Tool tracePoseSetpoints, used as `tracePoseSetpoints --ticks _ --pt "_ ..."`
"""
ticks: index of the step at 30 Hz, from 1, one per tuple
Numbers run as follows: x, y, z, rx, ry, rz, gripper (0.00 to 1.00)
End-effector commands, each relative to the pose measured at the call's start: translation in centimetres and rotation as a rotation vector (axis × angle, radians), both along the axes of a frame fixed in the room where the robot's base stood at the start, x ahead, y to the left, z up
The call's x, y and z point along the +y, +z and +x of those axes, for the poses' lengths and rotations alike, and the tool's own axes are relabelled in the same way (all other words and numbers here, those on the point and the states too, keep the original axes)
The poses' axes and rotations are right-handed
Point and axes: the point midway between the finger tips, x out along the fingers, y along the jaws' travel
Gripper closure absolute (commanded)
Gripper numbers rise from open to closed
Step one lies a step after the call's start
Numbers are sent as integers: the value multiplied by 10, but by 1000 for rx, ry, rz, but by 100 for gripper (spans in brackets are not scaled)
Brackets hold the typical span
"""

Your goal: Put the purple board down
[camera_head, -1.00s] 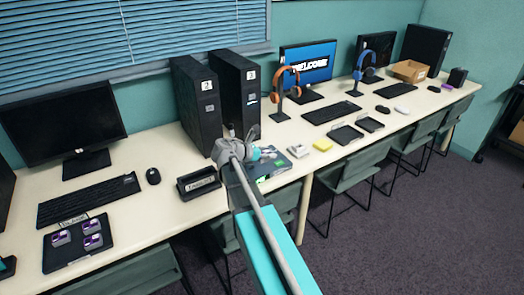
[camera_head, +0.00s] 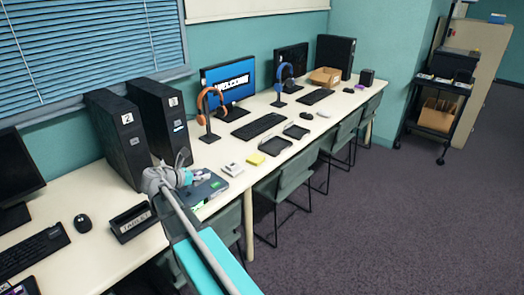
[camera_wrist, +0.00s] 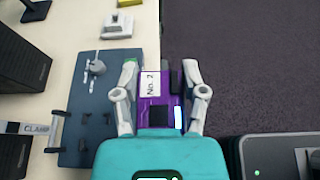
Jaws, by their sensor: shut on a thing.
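The purple board (camera_wrist: 158,88), with a white "No. 2" label, is between the two fingers of my gripper (camera_wrist: 161,68) in the wrist view. The gripper is shut on it. The board is over or beside the desk's front edge, just right of a blue-grey panel (camera_wrist: 88,130); its height above the desk cannot be told. In the head view my gripper (camera_head: 172,178) is by the same panel (camera_head: 206,188), in front of the black computer towers. The board cannot be made out there.
The long desk (camera_head: 225,150) holds a small white device (camera_head: 232,169), a yellow block (camera_head: 256,159), two dark trays (camera_head: 265,149), headphones on stands (camera_head: 207,120) and keyboards. A labelled black holder (camera_head: 132,222) stands left of the gripper. Chairs (camera_head: 285,185) line the front; floor is open at right.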

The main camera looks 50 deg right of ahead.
Motion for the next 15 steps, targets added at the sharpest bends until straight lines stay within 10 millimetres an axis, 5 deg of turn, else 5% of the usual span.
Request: tracePoseSetpoints --ticks 15 --pt "0 84 0 0 0 0 96"
